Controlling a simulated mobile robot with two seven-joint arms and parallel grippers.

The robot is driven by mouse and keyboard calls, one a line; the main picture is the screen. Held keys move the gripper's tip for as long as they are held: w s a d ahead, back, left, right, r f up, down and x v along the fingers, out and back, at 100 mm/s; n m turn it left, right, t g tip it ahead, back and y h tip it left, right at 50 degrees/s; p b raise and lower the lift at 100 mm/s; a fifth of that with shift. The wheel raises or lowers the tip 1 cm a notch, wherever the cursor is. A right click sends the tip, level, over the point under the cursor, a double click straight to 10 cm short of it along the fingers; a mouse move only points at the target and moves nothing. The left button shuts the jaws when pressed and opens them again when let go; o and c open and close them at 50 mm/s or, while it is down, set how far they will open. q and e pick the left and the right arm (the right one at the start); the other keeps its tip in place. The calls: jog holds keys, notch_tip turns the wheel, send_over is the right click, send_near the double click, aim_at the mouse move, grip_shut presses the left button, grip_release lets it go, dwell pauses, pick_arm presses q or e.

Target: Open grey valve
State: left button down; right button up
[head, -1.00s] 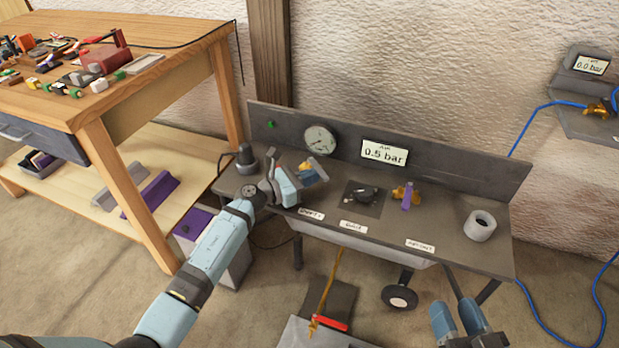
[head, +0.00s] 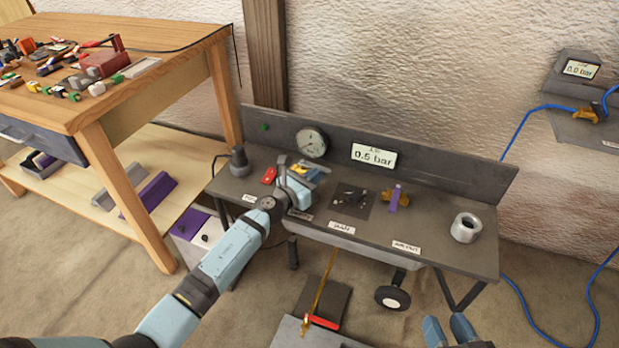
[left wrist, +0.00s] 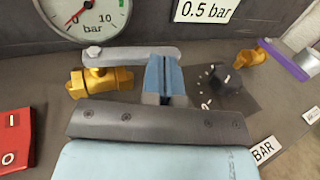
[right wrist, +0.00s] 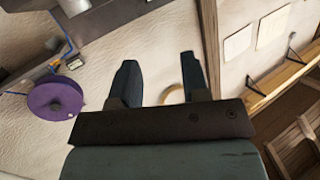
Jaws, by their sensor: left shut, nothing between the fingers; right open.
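The grey valve has a flat grey lever (left wrist: 135,55) on a brass body (left wrist: 92,82), below the round gauge in the left wrist view. The lever lies roughly level across the picture, its bolted end above the brass. My left gripper (left wrist: 165,82) is shut and empty, its fingertips close against the lever's free right end; I cannot tell if they touch. In the head view the left gripper (head: 308,178) covers part of the valve. My right gripper (head: 452,332) hangs in front of the bench; the right wrist view shows its fingers (right wrist: 160,82) apart and empty.
The grey bench (head: 430,235) carries a black knob (left wrist: 226,82), a purple-handled brass valve (head: 394,198), a grey ring (head: 466,227) and a red switch (left wrist: 15,138). The gauge (head: 312,142) and a 0.5 bar display (head: 373,156) stand behind. A wooden table (head: 175,60) is at left.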

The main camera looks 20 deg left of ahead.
pick_arm(q)
jog(key=shift+w+d, duration=0.3)
pick_arm(e)
jog(key=shift+w+a+r+t+y, duration=0.1)
jog(key=shift+r+t+y, duration=0.05)
jog(key=shift+r, duration=0.3)
jog(key=shift+w+a+r+t+y, duration=0.1)
jog(key=shift+r+t+y, duration=0.05)
jog(key=shift+r, duration=0.3)
jog(key=shift+f, duration=0.2)
